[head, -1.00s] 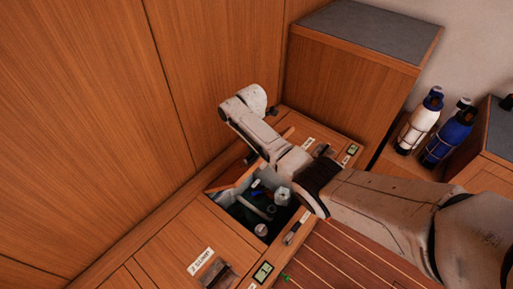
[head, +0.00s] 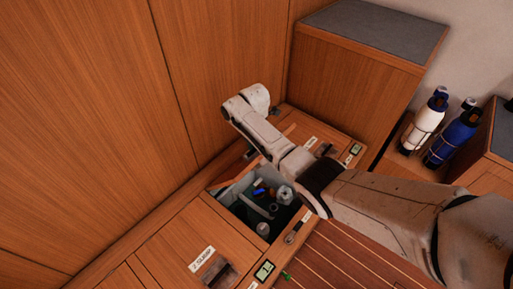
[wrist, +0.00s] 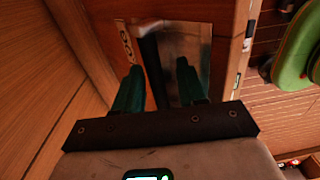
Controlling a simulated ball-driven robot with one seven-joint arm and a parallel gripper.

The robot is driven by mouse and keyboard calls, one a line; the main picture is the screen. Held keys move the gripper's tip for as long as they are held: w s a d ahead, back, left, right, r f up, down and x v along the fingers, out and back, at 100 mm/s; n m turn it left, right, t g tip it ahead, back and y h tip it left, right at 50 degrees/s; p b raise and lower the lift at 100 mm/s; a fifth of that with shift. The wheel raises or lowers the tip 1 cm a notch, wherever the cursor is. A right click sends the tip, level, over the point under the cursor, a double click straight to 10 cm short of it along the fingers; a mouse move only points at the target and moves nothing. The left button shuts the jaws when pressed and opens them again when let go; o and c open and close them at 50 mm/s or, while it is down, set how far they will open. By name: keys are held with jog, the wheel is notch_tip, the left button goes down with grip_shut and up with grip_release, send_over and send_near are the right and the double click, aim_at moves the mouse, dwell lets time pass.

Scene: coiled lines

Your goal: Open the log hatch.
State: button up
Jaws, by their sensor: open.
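The bench top has several wooden hatches. The middle one stands open in the head view, its compartment (head: 262,213) showing blue, white and grey items; my arm covers part of it, and I cannot read a label for it. A near hatch (head: 175,245) and a far hatch lie flat, each with a label and a recessed pull. In the wrist view my gripper (wrist: 158,75) is open, its two green fingers spread over a shiny metal recess (wrist: 175,60) beside a small label I cannot read. I cannot tell whether they touch it.
A wood panel wall (head: 100,100) runs along the bench's left. A grey-topped cabinet (head: 370,45) stands at the far end. White (head: 425,122) and blue (head: 455,135) bottles stand strapped at right. A slatted floor (head: 345,255) lies in front of the bench.

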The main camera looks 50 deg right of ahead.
notch_tip(320, 180, up, 10)
jog(key=p, duration=0.1)
jog(key=shift+w+r+p, duration=0.2)
jog(key=shift+w+p, duration=0.1)
jog(key=w+r+b, duration=0.6)
jog(key=w+r, duration=0.1)
jog(key=w, duration=0.3)
jog(key=shift+w+a, duration=0.2)
jog(key=shift+a, duration=0.05)
dwell(1.1)
jog(key=shift+a+f, duration=0.1)
jog(key=shift+f, duration=0.05)
dwell(0.7)
